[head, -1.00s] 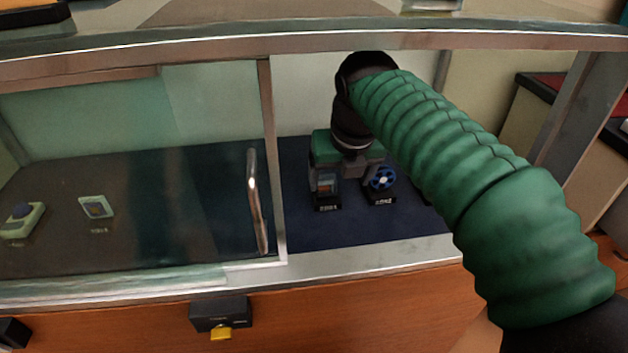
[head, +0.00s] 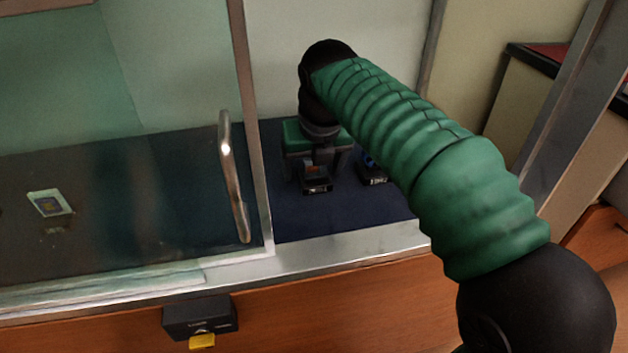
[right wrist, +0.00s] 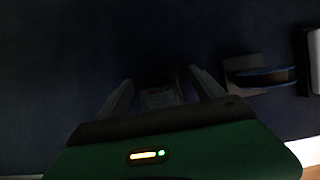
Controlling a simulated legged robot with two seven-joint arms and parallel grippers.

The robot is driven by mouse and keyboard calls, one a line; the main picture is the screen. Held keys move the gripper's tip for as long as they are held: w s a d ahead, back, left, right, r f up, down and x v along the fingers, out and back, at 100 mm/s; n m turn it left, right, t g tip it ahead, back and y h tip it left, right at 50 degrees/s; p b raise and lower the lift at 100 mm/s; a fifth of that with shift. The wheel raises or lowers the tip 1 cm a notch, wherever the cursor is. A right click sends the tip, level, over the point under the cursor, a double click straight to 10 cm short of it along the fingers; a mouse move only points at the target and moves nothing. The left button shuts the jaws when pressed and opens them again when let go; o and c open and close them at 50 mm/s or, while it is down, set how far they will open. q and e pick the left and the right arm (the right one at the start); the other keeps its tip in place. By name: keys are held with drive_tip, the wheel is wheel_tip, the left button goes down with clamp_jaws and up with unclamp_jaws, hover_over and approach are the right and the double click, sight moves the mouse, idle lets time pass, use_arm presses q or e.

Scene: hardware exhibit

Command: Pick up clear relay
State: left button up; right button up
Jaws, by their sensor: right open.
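The clear relay (head: 316,173), a small see-through block with an orange-brown part inside, stands on a dark labelled stand on the blue floor of the display case. My right gripper (head: 320,163) reaches into the case from above and is open, with its fingers on either side of the relay. In the right wrist view, the relay (right wrist: 160,96) shows dimly between the two open fingers (right wrist: 161,80). Whether the fingers touch it cannot be told. The gripper body hides the relay's upper part. My left gripper is not in view.
A blue wheel-like part (head: 369,163) on its own stand is close to the right of the gripper. The glass door with a metal handle (head: 232,178) is at the left. Behind the glass lies another small exhibit (head: 50,203). A black lock box (head: 200,318) is on the wooden front.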

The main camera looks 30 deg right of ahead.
drive_tip(key=c, duration=1.5)
drive_tip(key=shift+r, duration=0.15)
drive_tip(key=shift+c, duration=0.2)
